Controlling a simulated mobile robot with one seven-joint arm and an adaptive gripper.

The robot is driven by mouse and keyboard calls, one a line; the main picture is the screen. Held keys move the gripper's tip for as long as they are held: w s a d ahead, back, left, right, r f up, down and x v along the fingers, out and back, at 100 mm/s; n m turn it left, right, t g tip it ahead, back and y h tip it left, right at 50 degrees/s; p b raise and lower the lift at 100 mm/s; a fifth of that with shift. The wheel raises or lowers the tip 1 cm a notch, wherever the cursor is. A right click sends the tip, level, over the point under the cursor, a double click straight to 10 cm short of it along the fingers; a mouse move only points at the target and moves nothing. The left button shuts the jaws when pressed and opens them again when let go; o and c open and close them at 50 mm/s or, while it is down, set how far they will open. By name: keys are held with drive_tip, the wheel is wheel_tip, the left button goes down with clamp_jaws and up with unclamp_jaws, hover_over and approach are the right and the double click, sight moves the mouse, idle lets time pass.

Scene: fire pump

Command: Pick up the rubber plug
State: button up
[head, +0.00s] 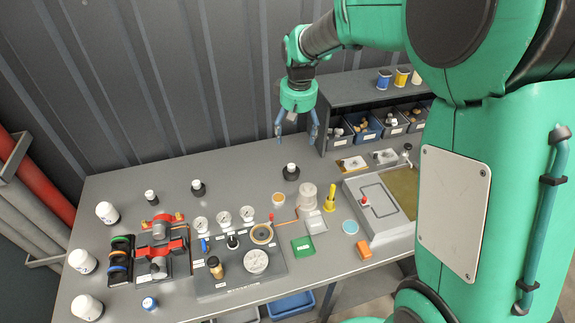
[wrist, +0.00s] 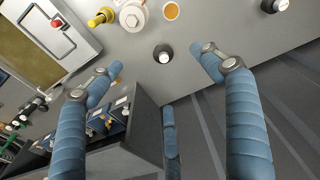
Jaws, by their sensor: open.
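Small black round pieces with white tops stand on the grey bench; one of them may be the rubber plug, but I cannot tell which. The nearest piece (head: 290,172) stands upright below my gripper (head: 296,133), towards the back of the bench. In the wrist view this piece (wrist: 163,54) shows between the blue fingers of my gripper (wrist: 162,60). Two similar pieces stand further left, one in the middle (head: 198,187) and one beyond it (head: 151,197). My gripper is open and empty, above the bench and touching nothing.
A dark shelf unit (head: 352,88) with several bins stands close right of my gripper. A white tank (head: 307,196), a yellow tool (head: 329,198) and an orange-filled cup (head: 278,199) stand in front of the nearest piece. Bare bench lies left of it. A ribbed wall rises behind.

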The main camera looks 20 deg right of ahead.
drive_tip(key=n+g, duration=0.1)
drive_tip(key=g, duration=0.1)
hover_over(291, 166)
wheel_tip(291, 166, down, 15)
drive_tip(key=shift+r, duration=0.2)
drive_tip(key=shift+s+f, duration=0.1)
drive_tip(key=shift+f, duration=0.05)
drive_tip(key=shift+f, duration=4.15)
drive_tip(key=shift+f, duration=0.1)
drive_tip(key=shift+d+f+b, duration=0.1)
drive_tip(key=shift+f+b, duration=0.55)
drive_tip(key=shift+f, duration=1.85)
drive_tip(key=c, duration=1.4)
